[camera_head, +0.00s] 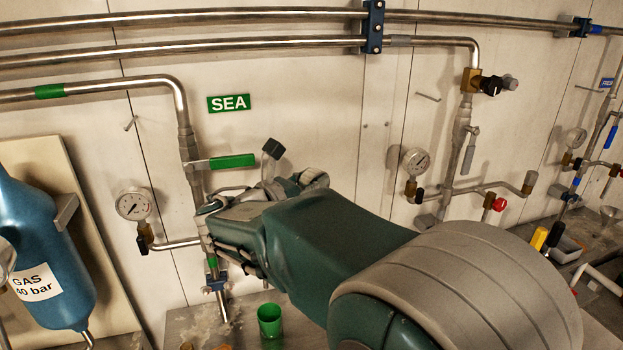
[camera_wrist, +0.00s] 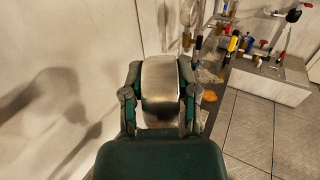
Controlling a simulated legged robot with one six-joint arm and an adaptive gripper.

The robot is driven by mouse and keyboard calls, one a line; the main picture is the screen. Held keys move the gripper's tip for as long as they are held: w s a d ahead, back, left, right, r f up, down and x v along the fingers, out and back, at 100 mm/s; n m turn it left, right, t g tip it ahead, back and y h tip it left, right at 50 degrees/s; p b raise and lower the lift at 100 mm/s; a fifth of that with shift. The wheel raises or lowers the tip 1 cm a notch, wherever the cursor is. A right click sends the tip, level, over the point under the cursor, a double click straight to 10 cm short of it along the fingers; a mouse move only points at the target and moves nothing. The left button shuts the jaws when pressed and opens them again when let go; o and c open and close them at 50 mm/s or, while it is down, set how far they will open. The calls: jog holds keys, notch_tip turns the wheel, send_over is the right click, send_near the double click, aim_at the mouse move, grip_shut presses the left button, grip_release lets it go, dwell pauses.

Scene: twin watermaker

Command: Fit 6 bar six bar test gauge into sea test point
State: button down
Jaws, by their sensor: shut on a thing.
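The green SEA sign (camera_head: 229,103) hangs beside a vertical pipe (camera_head: 184,125) with a green-handled valve (camera_head: 232,161). My gripper (camera_head: 303,182) is right of this pipe, close to the wall. A grey stub with a dark cap (camera_head: 272,150) rises just behind it; I cannot tell whether it is the sea test point. In the wrist view my gripper (camera_wrist: 160,98) is shut on a pale metallic thing (camera_wrist: 162,80). No dial face shows on it, so I cannot tell for sure that it is the test gauge. My arm hides part of the sea pipework.
A dial gauge (camera_head: 133,204) is fixed left of the sea pipe. A blue gas bottle (camera_head: 45,255) stands at the left. A green cup (camera_head: 269,321) is on the bench below. More pipework with another gauge (camera_head: 416,162) is to the right. Floor (camera_wrist: 265,130) shows beyond the bench.

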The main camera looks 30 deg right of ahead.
jog(key=shift+f, duration=1.75)
dwell(0.3)
jog(key=shift+c, duration=1.5)
grip_release()
jog(key=shift+a, duration=0.1)
jog(key=v, duration=1.2)
